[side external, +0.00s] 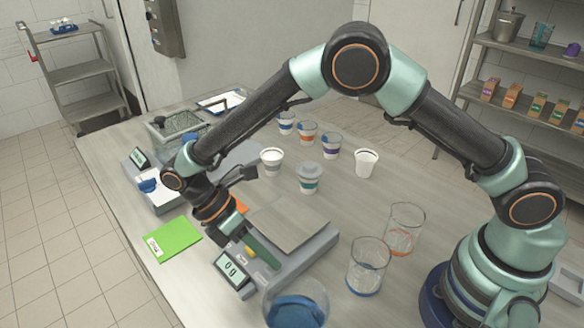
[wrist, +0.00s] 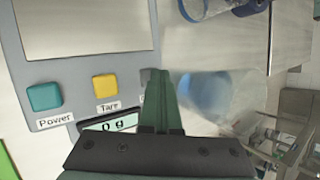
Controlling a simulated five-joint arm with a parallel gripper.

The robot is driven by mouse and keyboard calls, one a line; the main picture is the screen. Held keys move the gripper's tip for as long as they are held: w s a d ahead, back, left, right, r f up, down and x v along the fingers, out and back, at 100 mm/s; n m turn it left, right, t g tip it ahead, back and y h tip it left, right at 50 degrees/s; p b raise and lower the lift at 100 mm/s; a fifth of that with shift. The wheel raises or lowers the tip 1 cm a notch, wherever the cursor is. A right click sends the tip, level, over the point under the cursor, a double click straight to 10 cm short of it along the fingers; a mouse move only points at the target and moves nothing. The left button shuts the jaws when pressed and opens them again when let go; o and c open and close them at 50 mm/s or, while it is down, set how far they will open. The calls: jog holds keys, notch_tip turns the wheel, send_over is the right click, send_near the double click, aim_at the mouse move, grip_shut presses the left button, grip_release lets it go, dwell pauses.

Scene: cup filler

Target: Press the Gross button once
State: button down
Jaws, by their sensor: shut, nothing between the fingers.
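The scale (side external: 290,268) stands near the front table edge, with a flat weighing plate (side external: 292,222) and a display (side external: 231,269). In the wrist view its display (wrist: 108,126) reads 0 g. A teal Power button (wrist: 45,97) and a yellow Tare button (wrist: 105,87) show on its panel. To the right of Tare, a sliver of another label (wrist: 147,102) shows; its text and the button there are mostly hidden behind my fingers. My gripper (wrist: 155,75) is shut and empty, its fingertips over that end of the panel. I cannot tell whether they touch.
A clear beaker with blue contents (side external: 297,304) stands close to the scale's front end. Two more beakers (side external: 368,268) (side external: 405,230) stand to the right. Several cups (side external: 309,178) stand behind. A green card (side external: 172,240) lies left of the scale.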

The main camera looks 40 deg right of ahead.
aim_at(269, 267)
jog(key=shift+r, duration=0.85)
jog(key=shift+r, duration=0.1)
jog(key=shift+r, duration=2.45)
jog(key=w+d+r+m+t+y, duration=0.2)
jog(key=d+r+m+t+y, duration=0.25)
jog(key=d+r+m, duration=0.5)
jog(key=s+d+r+m+t, duration=0.2)
jog(key=d+m+t, duration=0.1)
jog(key=d, duration=0.2)
jog(key=s+d+r+m+t, duration=0.2)
jog(key=d+m+t, duration=0.2)
jog(key=d, duration=0.2)
jog(key=shift+d, duration=0.15)
